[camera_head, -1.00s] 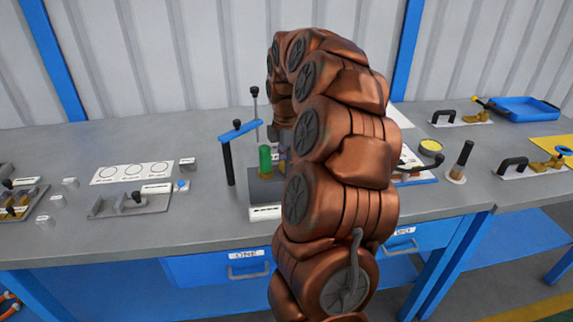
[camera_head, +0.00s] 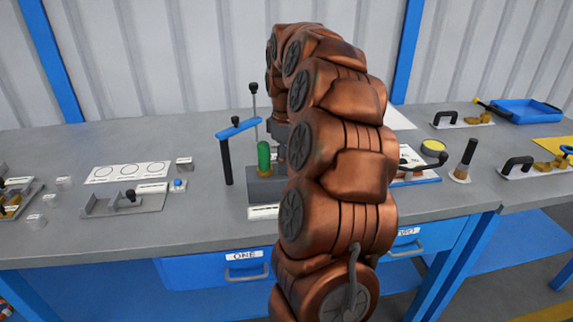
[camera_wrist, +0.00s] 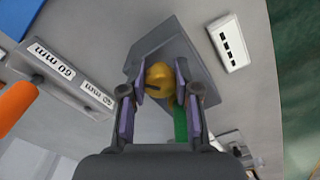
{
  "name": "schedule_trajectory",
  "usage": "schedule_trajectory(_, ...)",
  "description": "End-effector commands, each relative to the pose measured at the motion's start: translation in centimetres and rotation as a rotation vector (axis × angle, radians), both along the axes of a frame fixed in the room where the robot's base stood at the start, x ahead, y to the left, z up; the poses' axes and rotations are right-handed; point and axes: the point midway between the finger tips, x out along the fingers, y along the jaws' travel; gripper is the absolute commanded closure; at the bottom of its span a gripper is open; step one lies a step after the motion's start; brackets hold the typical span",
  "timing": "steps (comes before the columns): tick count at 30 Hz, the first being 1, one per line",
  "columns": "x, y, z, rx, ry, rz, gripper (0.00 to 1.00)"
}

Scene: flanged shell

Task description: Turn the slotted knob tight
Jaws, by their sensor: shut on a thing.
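The slotted knob (camera_wrist: 160,82) is yellow and rounded, with a dark slot, and shows in the wrist view near a grey block (camera_wrist: 150,44). My gripper (camera_wrist: 161,76) is shut on it, with one purple-padded finger on each side. A green post (camera_wrist: 181,124) stands close by the right finger. In the head view the grey block (camera_head: 262,190) and green post (camera_head: 263,158) show just left of my arm. The knob and my fingertips are hidden there behind my arm.
A grey fixture (camera_head: 122,201) lies further left. In the wrist view, an orange rod (camera_wrist: 16,104) and a "60 mm" label (camera_wrist: 52,62) are at the left.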

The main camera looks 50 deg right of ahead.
Motion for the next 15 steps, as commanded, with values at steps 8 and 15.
schedule_trajectory(8, 0.01, -0.02, 0.06, -0.002, -0.002, -0.087, 1.0)
schedule_trajectory(15, 0.0, 0.0, 0.1, -0.002, -0.002, -0.104, 1.0)
